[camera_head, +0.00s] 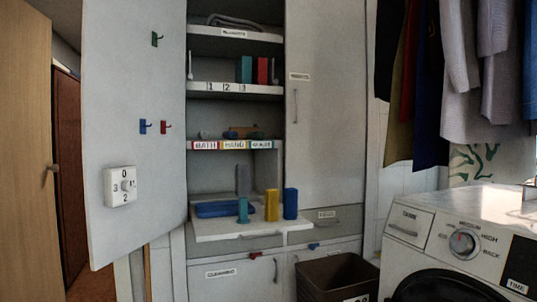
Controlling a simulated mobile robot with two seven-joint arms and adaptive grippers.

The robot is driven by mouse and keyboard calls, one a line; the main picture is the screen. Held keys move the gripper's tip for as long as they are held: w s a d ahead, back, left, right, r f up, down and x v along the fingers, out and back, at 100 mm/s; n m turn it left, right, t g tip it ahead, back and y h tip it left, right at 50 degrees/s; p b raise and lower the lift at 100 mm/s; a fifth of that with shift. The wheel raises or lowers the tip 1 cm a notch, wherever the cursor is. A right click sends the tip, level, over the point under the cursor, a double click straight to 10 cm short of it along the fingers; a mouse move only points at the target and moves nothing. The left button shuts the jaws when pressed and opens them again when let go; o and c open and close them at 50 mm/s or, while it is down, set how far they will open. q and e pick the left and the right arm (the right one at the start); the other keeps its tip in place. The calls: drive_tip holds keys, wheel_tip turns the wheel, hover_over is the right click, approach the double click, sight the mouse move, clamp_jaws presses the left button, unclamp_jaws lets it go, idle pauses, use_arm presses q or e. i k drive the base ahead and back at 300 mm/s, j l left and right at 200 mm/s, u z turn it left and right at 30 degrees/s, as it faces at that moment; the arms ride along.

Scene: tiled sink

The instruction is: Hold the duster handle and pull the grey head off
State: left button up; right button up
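No item can be told for certain as the duster at this size. A grey upright piece (243,179) stands at the back of the pulled-out shelf in the tall cabinet. A teal upright piece (243,210) shows just in front of it; I cannot tell whether the two are joined. Neither of my grippers is in view.
The pulled-out shelf (215,232) also bears a blue tray (216,209), a yellow block (271,205) and a blue block (290,204). The open cabinet door (130,110) is at left. A brown bin (335,272) and washing machine (450,245) stand at right, below hanging clothes (475,80).

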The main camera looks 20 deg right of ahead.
sight(243, 186)
drive_tip(key=i+l, duration=0.4)
drive_tip(key=i, duration=0.15)
drive_tip(key=i+l, duration=0.45)
drive_tip(key=i, duration=0.1)
